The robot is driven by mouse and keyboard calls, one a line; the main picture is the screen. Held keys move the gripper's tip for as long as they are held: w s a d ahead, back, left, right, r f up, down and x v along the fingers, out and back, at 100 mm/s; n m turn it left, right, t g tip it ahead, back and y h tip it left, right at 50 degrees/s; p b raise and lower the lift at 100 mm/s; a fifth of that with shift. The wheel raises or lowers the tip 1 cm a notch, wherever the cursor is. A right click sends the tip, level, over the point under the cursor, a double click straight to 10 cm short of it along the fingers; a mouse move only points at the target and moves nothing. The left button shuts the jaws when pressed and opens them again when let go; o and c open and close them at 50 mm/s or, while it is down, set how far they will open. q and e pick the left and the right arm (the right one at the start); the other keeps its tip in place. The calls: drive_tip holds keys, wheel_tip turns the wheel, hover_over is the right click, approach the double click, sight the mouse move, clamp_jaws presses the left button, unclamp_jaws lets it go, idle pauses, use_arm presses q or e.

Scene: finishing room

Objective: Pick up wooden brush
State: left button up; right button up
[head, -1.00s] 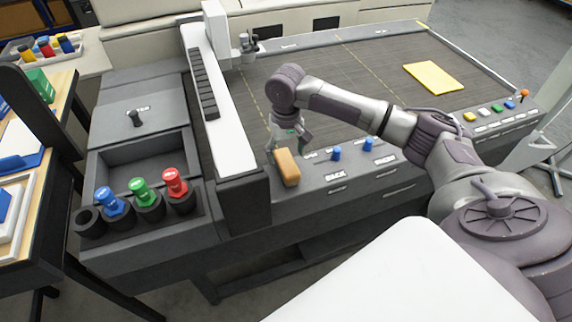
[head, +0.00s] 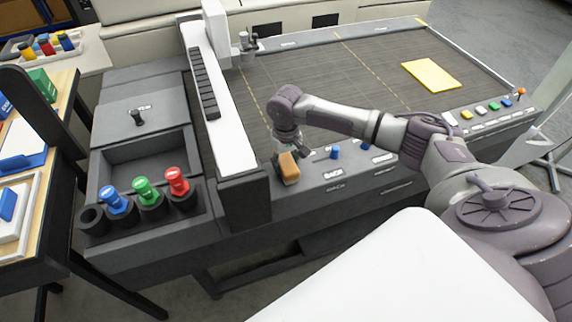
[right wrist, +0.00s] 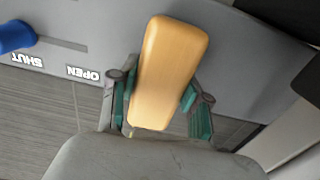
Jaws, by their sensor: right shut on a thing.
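The wooden brush (head: 290,170), a light-brown block with rounded edges, is at the front left corner of the grey machine's control ledge. It fills the middle of the right wrist view (right wrist: 170,70). My right gripper (head: 284,160) is above it, with its fingers pointing down. In the right wrist view its teal-padded fingers (right wrist: 158,98) are on either side of the brush, shut on it. I cannot tell whether the brush still touches the ledge. My left gripper is not in view.
Blue knobs (head: 336,152) stand on the ledge just right of the brush. A white gantry beam (head: 222,110) rises to its left. Blue, green and red bottles (head: 146,190) stand in black holders farther left. A yellow sheet (head: 432,74) lies on the dark bed.

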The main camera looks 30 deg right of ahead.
sight(290, 162)
drive_tip(key=shift+c, duration=1.3)
drive_tip(key=shift+r, duration=0.15)
drive_tip(key=shift+w+r, duration=0.1)
drive_tip(key=shift+r, duration=0.15)
drive_tip(key=r, duration=0.1)
drive_tip(key=s+r+b, duration=0.1)
drive_tip(key=r+b, duration=0.1)
drive_tip(key=shift+s+d+r, duration=0.15)
drive_tip(key=shift+d+r, duration=0.1)
drive_tip(key=shift+r, duration=0.1)
drive_tip(key=s+d+r+b, duration=0.2)
drive_tip(key=s+r, duration=0.4)
drive_tip(key=s, duration=0.4)
drive_tip(key=shift+d+r, duration=0.25)
drive_tip(key=shift+d, duration=0.05)
